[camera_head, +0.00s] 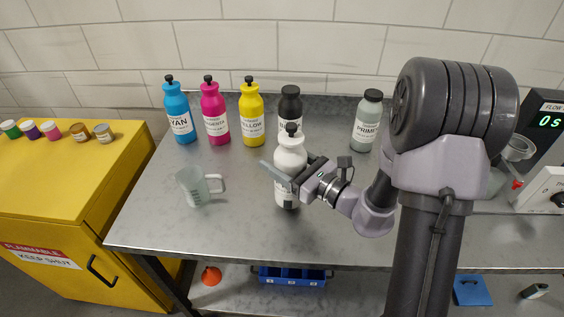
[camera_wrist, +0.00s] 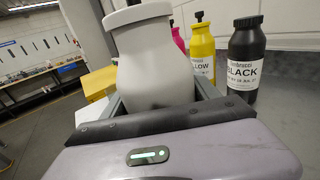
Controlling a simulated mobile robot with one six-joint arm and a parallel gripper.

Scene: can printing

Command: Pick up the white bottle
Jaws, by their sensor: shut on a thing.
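The white bottle (camera_head: 290,158) stands upright at the middle of the metal table in the head view, with a black cap on top. My gripper (camera_head: 288,176) reaches it from the right and is shut on its body. In the wrist view the white bottle (camera_wrist: 150,58) fills the upper middle between the jaws, and its top is cut off by the picture edge. Part of its label is hidden behind the gripper. I cannot tell whether its base touches the table.
Cyan (camera_head: 178,112), magenta (camera_head: 214,114), yellow (camera_head: 251,114) and black (camera_head: 290,107) bottles line the table's back, with a grey primer bottle (camera_head: 367,122) farther right. A clear beaker (camera_head: 196,187) stands left of the white bottle. A yellow cabinet (camera_head: 70,200) is at the left.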

